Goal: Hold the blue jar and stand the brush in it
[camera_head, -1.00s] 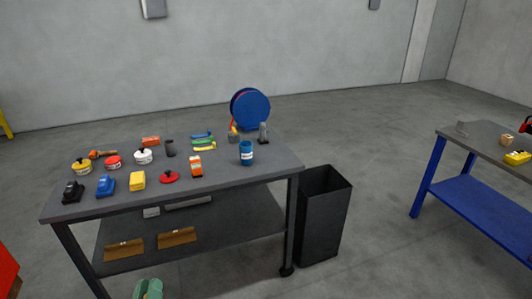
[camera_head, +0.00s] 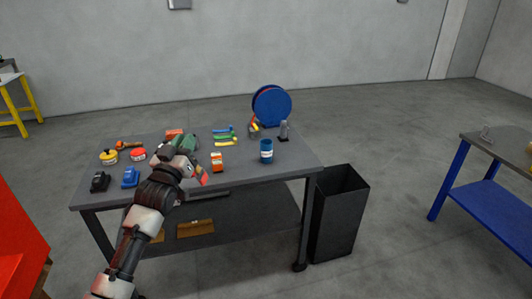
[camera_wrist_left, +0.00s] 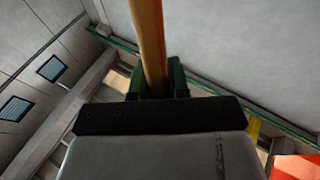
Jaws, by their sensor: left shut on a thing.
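The blue jar (camera_head: 266,151), with a pale label, stands upright on the grey table near its right end. My left gripper (camera_head: 189,143) is over the middle of the table, left of the jar and apart from it. In the left wrist view, its dark green fingers (camera_wrist_left: 156,82) are shut on a long orange-brown handle (camera_wrist_left: 151,40), which looks like the brush's. The handle's far end runs out of the picture, so the bristles do not show there. In the head view the hand hides most of the held thing. My right gripper is not in view.
A blue reel (camera_head: 272,106) and a grey upright thing (camera_head: 284,130) stand behind the jar. A black bin (camera_head: 340,215) stands right of the table. Bare tabletop surrounds the jar.

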